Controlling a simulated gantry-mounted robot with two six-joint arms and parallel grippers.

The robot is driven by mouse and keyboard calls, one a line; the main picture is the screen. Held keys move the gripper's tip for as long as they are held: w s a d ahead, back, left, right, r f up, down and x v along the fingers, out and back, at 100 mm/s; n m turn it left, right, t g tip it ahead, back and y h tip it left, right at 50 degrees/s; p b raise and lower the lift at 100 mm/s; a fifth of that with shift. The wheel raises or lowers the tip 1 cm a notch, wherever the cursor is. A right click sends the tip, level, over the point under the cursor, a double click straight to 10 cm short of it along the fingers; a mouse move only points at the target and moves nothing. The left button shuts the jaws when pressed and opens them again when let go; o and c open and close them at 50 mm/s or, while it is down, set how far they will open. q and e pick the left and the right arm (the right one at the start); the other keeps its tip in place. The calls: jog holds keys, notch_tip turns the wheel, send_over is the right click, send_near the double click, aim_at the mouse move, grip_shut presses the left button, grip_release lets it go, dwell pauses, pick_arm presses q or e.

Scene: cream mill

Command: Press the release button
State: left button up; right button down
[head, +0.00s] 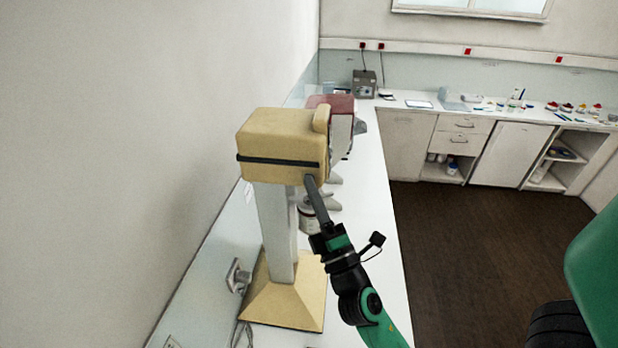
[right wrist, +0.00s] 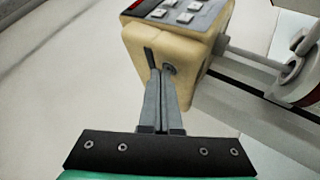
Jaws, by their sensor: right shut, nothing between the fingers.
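The cream mill (head: 278,140) stands on a pale column with a flared tan base on the white counter. Its head also shows in the right wrist view (right wrist: 196,48), with a keypad on top. On the face toward me are a dark slanted slot (right wrist: 150,58) and a small round grey button (right wrist: 169,69). I cannot tell whether this is the release button. My right gripper (head: 310,181) is shut and empty, its fingertips (right wrist: 160,76) right at that face, beside the button. Whether they touch it I cannot tell. My left gripper is not in view.
A red and white machine (head: 341,118) stands behind the mill, with a jar (head: 308,219) beside the column. A wall socket (head: 238,276) and cables are at the left. The counter strip (head: 372,220) right of the mill is clear.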

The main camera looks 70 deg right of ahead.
jog(key=shift+a, duration=0.1)
jog(key=shift+s+a, duration=0.15)
jog(key=shift+a, duration=0.45)
jog(key=a, duration=0.1)
jog(key=a+b, duration=0.1)
jog(key=a, duration=0.1)
jog(key=s+a, duration=0.1)
jog(key=a, duration=0.1)
jog(key=shift+b, duration=0.3)
jog(key=shift+w, duration=0.1)
dwell(0.6)
